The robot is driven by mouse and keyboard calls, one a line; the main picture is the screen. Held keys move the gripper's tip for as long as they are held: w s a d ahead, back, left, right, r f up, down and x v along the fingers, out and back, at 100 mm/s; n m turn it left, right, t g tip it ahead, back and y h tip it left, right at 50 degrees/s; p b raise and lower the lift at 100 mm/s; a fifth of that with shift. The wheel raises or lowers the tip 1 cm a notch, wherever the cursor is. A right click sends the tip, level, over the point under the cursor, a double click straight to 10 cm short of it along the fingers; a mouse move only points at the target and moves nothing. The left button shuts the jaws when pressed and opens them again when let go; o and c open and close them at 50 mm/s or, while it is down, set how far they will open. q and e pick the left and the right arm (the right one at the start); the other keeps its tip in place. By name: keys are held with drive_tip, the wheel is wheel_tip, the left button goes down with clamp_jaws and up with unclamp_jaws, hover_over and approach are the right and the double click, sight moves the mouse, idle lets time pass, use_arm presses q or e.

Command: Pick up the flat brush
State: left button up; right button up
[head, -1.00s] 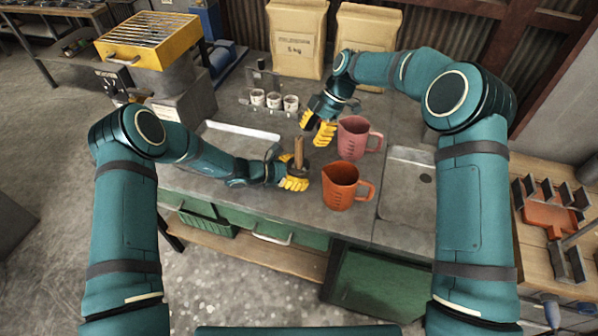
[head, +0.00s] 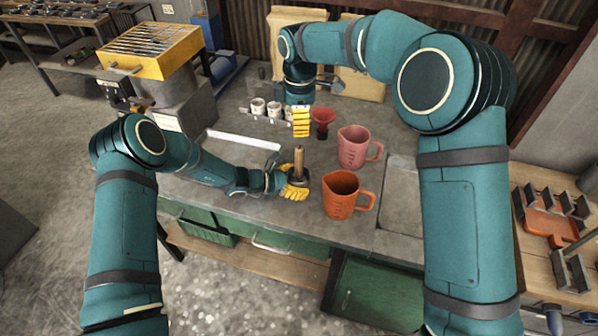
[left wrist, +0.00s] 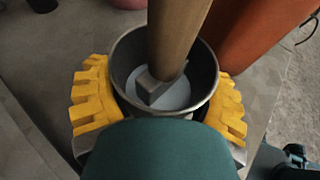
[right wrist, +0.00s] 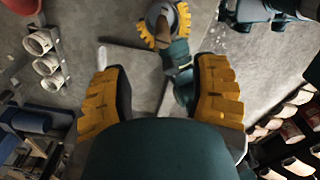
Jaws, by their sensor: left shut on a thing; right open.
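A thick wooden handle (head: 299,160) stands upright in a dark round cup (left wrist: 123,58). In the left wrist view the handle (left wrist: 178,30) ends in a flat grey block over a pale disc or liquid; it looks like the flat brush, with any bristles hidden. My left gripper (head: 295,192) is shut around the cup, its yellow fingers on either side of the rim. My right gripper (head: 301,122) is open and empty, pointing down over the bench behind the cup. In the right wrist view its fingers (right wrist: 160,75) are spread apart, with the handle and left gripper beyond them.
An orange jug (head: 338,203) stands just right of the cup, a pink jug (head: 353,153) behind it. A red funnel-shaped thing (head: 322,118) stands right of my right gripper. Small white cups (head: 258,106) sit in a row at the back.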

sight(300, 147)
wheel_tip(300, 147, down, 6)
drive_tip(key=shift+r, duration=0.1)
drive_tip(key=shift+s+f, duration=0.2)
drive_tip(key=shift+f, duration=2.45)
drive_tip(key=shift+o, duration=0.2)
clamp_jaws()
